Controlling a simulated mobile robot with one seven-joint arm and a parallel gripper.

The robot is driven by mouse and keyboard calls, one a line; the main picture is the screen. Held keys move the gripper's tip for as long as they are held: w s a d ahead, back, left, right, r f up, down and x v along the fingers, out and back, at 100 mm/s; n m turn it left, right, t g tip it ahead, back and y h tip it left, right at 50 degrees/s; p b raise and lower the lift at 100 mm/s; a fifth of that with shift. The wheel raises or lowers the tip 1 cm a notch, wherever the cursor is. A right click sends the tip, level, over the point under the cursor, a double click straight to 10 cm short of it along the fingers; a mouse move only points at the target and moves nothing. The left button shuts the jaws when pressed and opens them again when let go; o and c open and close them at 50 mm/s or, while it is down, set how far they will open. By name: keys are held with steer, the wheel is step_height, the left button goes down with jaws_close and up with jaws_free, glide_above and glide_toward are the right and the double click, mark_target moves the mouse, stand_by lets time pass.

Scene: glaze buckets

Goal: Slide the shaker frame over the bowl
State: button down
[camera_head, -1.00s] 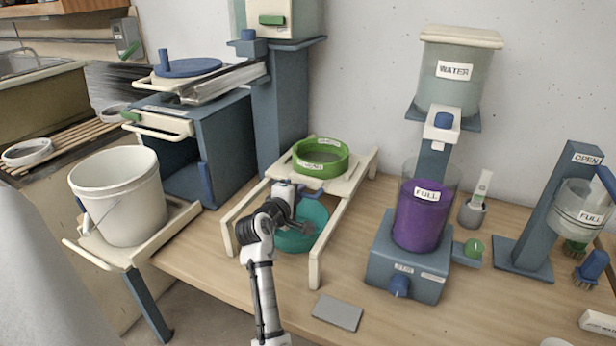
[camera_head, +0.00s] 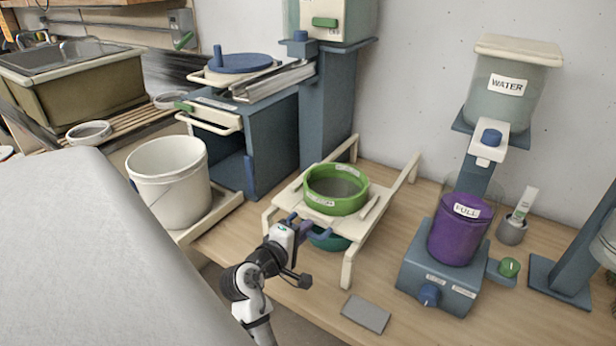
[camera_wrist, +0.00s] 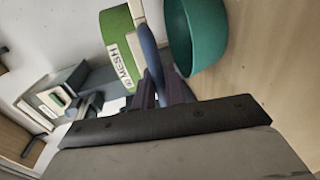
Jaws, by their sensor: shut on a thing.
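The shaker frame (camera_head: 318,217) is a cream sliding board that carries a green sieve ring (camera_head: 336,190), labelled MESH in the wrist view (camera_wrist: 121,60). It sits on two cream rails. The teal bowl (camera_head: 328,241) is on the table under the front part of the frame, mostly hidden from above. Its open rim also shows in the wrist view (camera_wrist: 196,35), beside the sieve. My gripper (camera_head: 300,231) is at the frame's front edge, shut on its blue handle (camera_wrist: 151,55). The exact overlap of sieve and bowl is hard to tell.
A white bucket (camera_head: 168,182) stands on a tray to the left. A blue mixer with a purple container (camera_head: 460,232) stands to the right, below a water tank (camera_head: 505,88). A grey flat tile (camera_head: 366,314) lies near the front edge. The rear rails are clear.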

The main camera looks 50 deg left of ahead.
steer(key=c, duration=1.5)
jaws_free()
steer(key=shift+s, duration=0.1)
steer(key=b+v, duration=0.2)
steer(key=v, duration=1.1)
steer(key=shift+s+r+b, duration=0.15)
steer(key=shift+s+b, duration=0.2)
